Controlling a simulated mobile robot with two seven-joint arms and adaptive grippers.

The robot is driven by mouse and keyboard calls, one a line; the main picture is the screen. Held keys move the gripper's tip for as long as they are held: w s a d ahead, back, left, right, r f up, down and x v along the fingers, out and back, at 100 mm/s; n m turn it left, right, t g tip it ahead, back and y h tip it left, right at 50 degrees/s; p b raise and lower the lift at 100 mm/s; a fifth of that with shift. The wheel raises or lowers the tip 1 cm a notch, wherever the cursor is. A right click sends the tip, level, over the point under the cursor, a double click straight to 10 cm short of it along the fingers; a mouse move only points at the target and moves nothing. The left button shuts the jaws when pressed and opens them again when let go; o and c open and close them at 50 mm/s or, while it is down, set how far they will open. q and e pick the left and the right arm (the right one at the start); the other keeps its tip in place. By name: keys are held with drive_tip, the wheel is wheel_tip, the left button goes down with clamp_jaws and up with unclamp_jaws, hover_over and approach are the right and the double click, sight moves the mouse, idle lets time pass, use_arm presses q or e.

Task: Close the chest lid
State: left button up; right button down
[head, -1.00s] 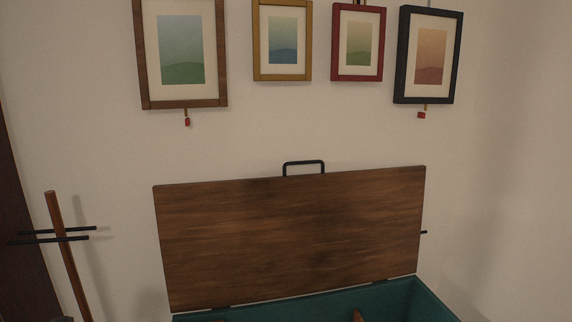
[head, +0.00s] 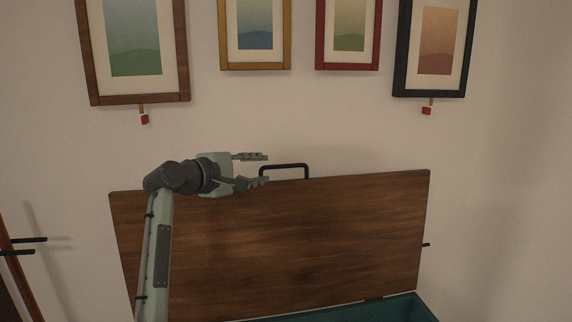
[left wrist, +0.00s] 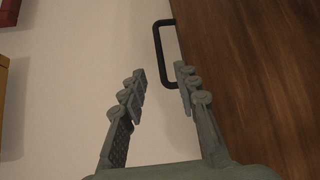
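The chest lid (head: 330,235) is a brown wooden panel standing raised against the wall, with a black handle (head: 285,166) on its top edge. Below it, part of the chest's teal inside (head: 405,308) shows at the bottom of the head view. My left gripper (head: 264,170) is open and empty, just left of the handle. In the left wrist view, the handle (left wrist: 160,55) stands out from the lid's edge (left wrist: 225,80), beyond the tips of the open fingers (left wrist: 160,75). The fingers look apart from the handle. My right gripper is not in view.
Framed pictures hang on the wall above: brown (head: 138,98), gold (head: 255,66), red (head: 348,66) and black (head: 430,92). A wooden stand with black pegs (head: 28,240) is at the left. The wall right of the lid is bare.

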sight(280, 167)
use_arm(q)
drive_tip(key=x, duration=0.7)
drive_tip(key=shift+w+d+f, duration=0.1)
drive_tip(key=shift+w+d, duration=0.05)
drive_tip(key=shift+d, duration=0.05)
drive_tip(key=shift+c, duration=0.5)
clamp_jaws()
